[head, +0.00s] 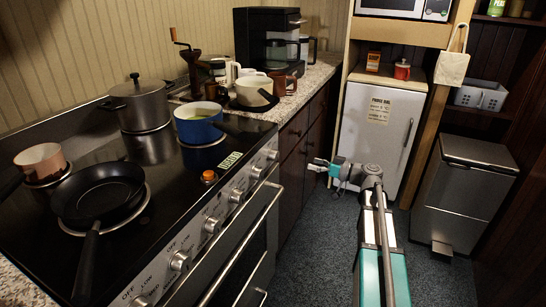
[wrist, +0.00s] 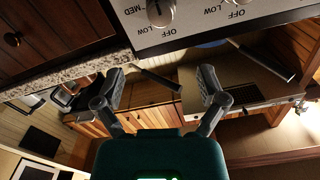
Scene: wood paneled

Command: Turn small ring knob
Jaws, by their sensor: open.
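The stove (head: 165,165) has a front control panel with a row of several round metal knobs (head: 211,225). Which one is the small ring knob cannot be read. In the wrist view a ridged knob (wrist: 160,11) is at the top of the panel, near MED and LOW marks, and a second knob (wrist: 241,2) is cut by the top edge beside OFF. My gripper (head: 318,165) is to the right of the panel's far end, apart from the knobs. In the wrist view my gripper (wrist: 160,77) is open, with nothing between its fingers.
A black frying pan (head: 100,190) sits on the stove, its handle reaching toward the front edge. The oven handle (head: 240,245) runs below the knobs. A counter and wooden cabinets (head: 298,130) continue beyond the stove. The blue carpet (head: 310,260) before the stove is clear.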

